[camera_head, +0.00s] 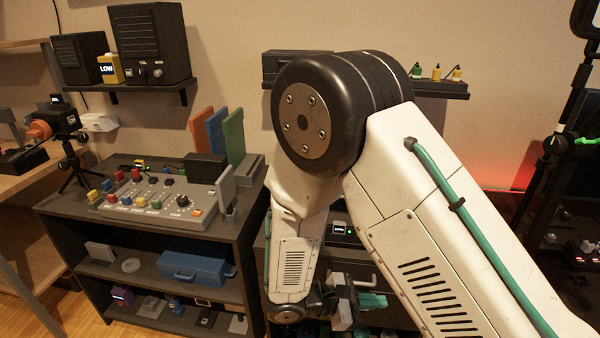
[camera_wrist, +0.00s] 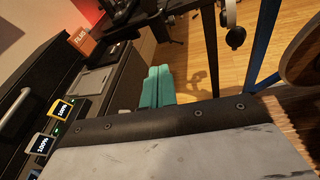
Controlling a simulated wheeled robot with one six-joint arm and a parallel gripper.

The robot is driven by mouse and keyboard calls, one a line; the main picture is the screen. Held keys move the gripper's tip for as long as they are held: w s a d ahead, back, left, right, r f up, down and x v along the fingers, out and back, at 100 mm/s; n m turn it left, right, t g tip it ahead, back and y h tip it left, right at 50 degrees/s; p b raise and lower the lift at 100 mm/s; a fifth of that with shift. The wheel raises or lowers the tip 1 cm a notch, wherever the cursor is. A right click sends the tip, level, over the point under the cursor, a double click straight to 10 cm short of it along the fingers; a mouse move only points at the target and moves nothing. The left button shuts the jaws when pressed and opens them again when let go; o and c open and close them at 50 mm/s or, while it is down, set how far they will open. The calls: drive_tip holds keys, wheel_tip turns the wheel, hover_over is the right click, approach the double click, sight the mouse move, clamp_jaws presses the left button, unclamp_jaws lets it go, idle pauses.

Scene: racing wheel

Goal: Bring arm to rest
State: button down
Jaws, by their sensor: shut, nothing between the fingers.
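My arm is folded in front of the dark shelf unit in the head view, with its white links and large black joint filling the middle and right. My gripper (camera_head: 373,301) has teal fingers and hangs low beside the lower end of the arm, partly hidden. In the wrist view my gripper (camera_wrist: 158,73) shows its two teal fingers side by side, closed together with nothing between them. The fingers point out over the wooden floor, beside the dark furniture.
A dark shelf unit (camera_head: 60,231) at left carries a mixer panel (camera_head: 155,204). A blue toolbox (camera_head: 198,266) sits on its lower shelf. A wall shelf (camera_head: 440,90) is behind my arm. A black frame (camera_head: 548,165) stands at right. Wooden floor (camera_wrist: 190,60) is open beyond the fingers.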

drive_tip(key=s+d+r+m+y, duration=0.3)
drive_tip(key=s+r+m+y, duration=0.2)
drive_tip(key=r, duration=0.4)
drive_tip(key=s+d+r+m+y, duration=0.3)
drive_tip(key=s+r+m+y, duration=0.2)
drive_tip(key=r, duration=0.4)
drive_tip(key=s+d+r+m+y, duration=0.4)
drive_tip(key=s+r+m, duration=0.3)
drive_tip(key=r, duration=0.3)
drive_tip(key=shift+y, duration=0.4)
